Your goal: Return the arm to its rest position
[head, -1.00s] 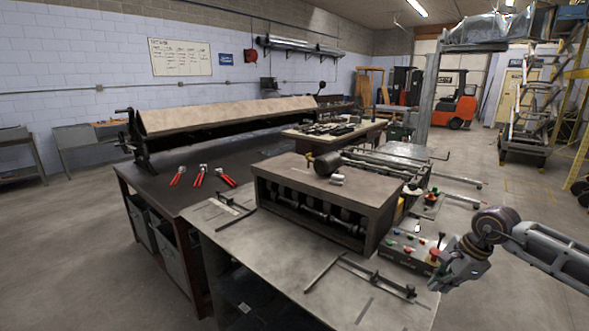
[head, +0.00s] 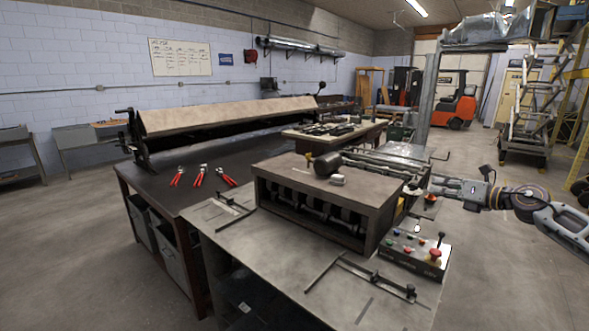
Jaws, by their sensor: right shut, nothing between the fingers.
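My right arm comes in from the right edge. Its gripper (head: 436,184) points left, above and behind the control box (head: 412,262), at the right side of the forming machine (head: 322,205). The gripper is shut and empty. It looks apart from the control box, whose coloured buttons, red mushroom button and black lever are in plain view. My left gripper is not in view.
A long bending brake (head: 225,117) stands at the back of the dark bench (head: 150,183). Several red-handled tools (head: 199,178) lie on that bench. Open floor (head: 510,290) lies to the right. A forklift (head: 463,108) stands far back.

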